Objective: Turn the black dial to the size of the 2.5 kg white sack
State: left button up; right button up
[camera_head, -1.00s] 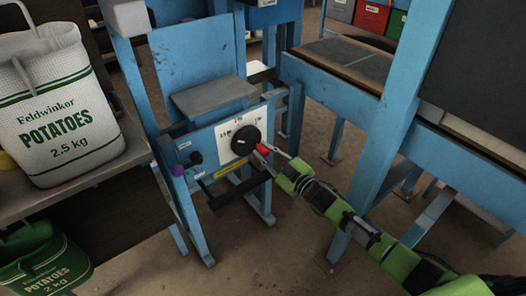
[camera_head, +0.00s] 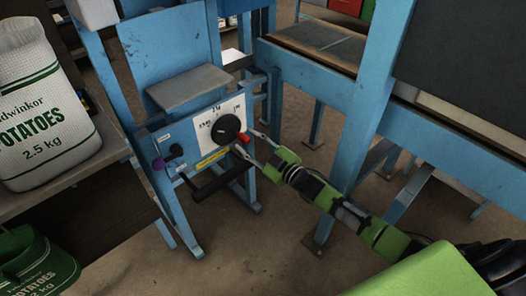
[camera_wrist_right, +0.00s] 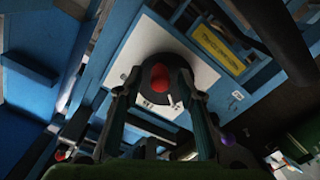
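The black dial (camera_head: 226,129) sits on a white plate with size marks, on the front of a blue stand. A red knob (camera_head: 243,138) shows at the dial's lower right edge. My right gripper (camera_head: 248,143) is at the dial, its fingers apart. In the right wrist view the fingers (camera_wrist_right: 160,82) stand either side of the red knob (camera_wrist_right: 163,88), with the dial (camera_wrist_right: 158,72) behind; contact is unclear. The white sack (camera_head: 40,110), marked potatoes 2.5 kg, stands upright at the left. The small plate marks are hard to read. My left gripper is out of view.
A dark knob (camera_head: 176,150) and a purple knob (camera_head: 158,164) sit left of the dial. A dark bar (camera_head: 217,184) juts out below it. A blue post (camera_head: 368,120) stands to the right.

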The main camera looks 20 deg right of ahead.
jog(key=v, duration=1)
